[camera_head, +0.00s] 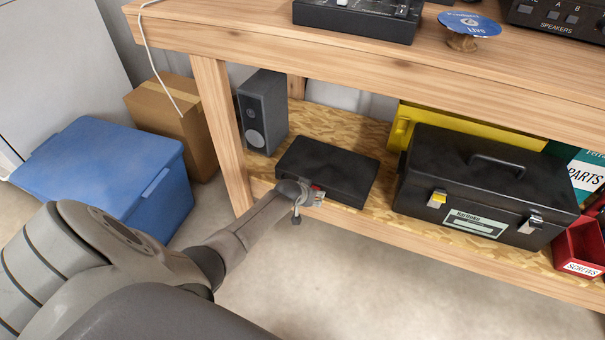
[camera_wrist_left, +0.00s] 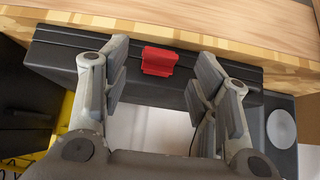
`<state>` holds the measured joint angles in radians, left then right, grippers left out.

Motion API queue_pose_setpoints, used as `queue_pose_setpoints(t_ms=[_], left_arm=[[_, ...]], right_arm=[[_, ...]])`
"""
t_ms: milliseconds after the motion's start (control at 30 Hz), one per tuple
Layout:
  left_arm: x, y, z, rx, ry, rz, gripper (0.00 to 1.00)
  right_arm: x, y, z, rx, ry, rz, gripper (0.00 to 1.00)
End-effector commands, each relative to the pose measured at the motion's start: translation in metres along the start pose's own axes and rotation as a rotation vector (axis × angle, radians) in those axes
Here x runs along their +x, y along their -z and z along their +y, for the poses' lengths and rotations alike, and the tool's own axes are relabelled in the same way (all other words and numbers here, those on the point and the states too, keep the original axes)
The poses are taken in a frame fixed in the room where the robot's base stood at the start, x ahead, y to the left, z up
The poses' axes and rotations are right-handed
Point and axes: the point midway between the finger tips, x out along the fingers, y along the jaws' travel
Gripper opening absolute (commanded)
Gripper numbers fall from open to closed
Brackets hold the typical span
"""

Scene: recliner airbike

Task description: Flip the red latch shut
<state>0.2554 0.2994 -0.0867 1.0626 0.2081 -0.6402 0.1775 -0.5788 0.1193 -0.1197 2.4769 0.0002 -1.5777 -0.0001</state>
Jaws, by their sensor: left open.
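The red latch (camera_wrist_left: 158,61) sits on the front of a flat black case (camera_wrist_left: 60,58). In the head view the case (camera_head: 325,168) lies on the lower shelf, and only a small bit of the red latch (camera_head: 317,187) shows beside my gripper. My left gripper (camera_wrist_left: 163,78) is open, one finger on either side of the latch, with space between each finger and the latch. In the head view the left gripper (camera_head: 305,196) is at the case's front edge. I cannot tell whether it touches the case. My right gripper is not in view.
A grey speaker (camera_head: 262,112) stands left of the case. A black toolbox (camera_head: 480,190) stands to its right, before a yellow case (camera_head: 401,130). The workbench top (camera_head: 390,65) overhangs the shelf (camera_head: 375,222). A blue bin (camera_head: 100,170) and cardboard box (camera_head: 172,120) are at left.

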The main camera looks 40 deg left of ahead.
Motion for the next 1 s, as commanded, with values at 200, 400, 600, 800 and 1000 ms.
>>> queue_pose_setpoints(t_ms=[200,400,600,800,1000], left_arm=[[-0.028,0.0,-0.001,0.002,0.002,0.002,0.55],[-0.055,0.0,0.0,0.002,0.001,0.002,0.55],[-0.08,0.0,-0.001,0.002,0.001,0.002,0.55],[-0.093,0.0,-0.001,0.001,0.002,0.001,0.55],[-0.096,0.001,-0.001,0.001,0.001,0.001,0.55]], right_arm=[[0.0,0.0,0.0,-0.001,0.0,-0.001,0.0],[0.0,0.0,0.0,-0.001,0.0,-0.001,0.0],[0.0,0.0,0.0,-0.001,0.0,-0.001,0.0],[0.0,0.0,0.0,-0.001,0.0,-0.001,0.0],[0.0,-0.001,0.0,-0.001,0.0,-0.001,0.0]])
